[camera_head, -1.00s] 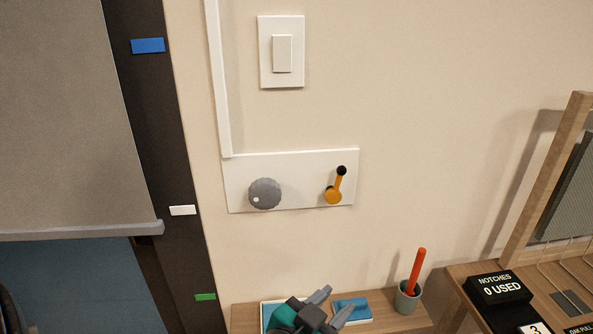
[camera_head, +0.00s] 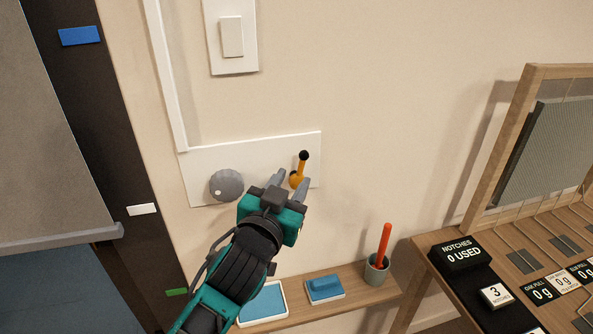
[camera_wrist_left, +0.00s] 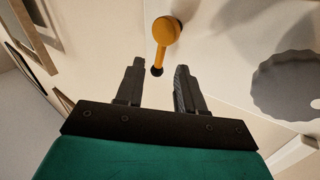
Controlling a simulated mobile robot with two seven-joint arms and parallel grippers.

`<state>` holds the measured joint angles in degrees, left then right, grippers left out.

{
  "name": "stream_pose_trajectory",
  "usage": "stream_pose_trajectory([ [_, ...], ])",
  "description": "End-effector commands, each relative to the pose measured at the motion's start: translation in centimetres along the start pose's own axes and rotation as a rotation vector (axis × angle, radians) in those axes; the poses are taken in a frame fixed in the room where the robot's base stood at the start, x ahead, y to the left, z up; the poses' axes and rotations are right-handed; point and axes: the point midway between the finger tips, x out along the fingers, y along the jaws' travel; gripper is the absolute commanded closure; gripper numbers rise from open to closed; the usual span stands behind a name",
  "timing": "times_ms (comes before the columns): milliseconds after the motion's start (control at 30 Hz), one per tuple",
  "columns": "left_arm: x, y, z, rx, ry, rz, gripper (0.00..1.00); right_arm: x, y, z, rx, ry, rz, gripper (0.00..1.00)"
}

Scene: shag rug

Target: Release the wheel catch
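An orange lever with a black knob (camera_head: 303,157) is mounted at the right of a white wall plate (camera_head: 256,151). The lever points up and slightly right. A grey round knob (camera_head: 226,185) with a white dot sits at the left of the plate. My left gripper (camera_head: 291,180) is open in front of the plate, just below the lever, its fingers toward it. In the left wrist view, the orange lever (camera_wrist_left: 166,36) shows beyond the fingertips, roughly in line with the gap between the open fingers (camera_wrist_left: 157,75). Contact cannot be told. My right gripper is not in view.
A wooden shelf (camera_head: 345,305) below holds a blue block (camera_head: 323,288), a light blue tray (camera_head: 264,304) and a cup with a red stick (camera_head: 384,246). A light switch (camera_head: 232,38) is above.

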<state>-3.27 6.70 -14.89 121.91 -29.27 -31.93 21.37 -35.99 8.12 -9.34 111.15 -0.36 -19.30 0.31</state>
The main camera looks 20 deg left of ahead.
Motion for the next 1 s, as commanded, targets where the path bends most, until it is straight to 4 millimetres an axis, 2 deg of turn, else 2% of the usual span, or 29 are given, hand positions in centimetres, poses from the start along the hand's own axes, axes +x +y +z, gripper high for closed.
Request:
stream_pose_trajectory([
  [100,1.9,0.0,-0.1,0.001,0.001,0.000,0.62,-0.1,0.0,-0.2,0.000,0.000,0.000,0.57],
  [233,3.1,0.0,-0.1,0.002,0.001,0.001,0.62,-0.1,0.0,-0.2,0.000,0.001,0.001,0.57],
  [633,3.8,0.0,0.0,0.000,0.000,0.001,0.62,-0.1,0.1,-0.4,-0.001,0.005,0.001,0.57],
  [1000,3.8,0.0,0.0,0.000,0.000,0.001,0.97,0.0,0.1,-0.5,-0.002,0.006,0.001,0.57],
])
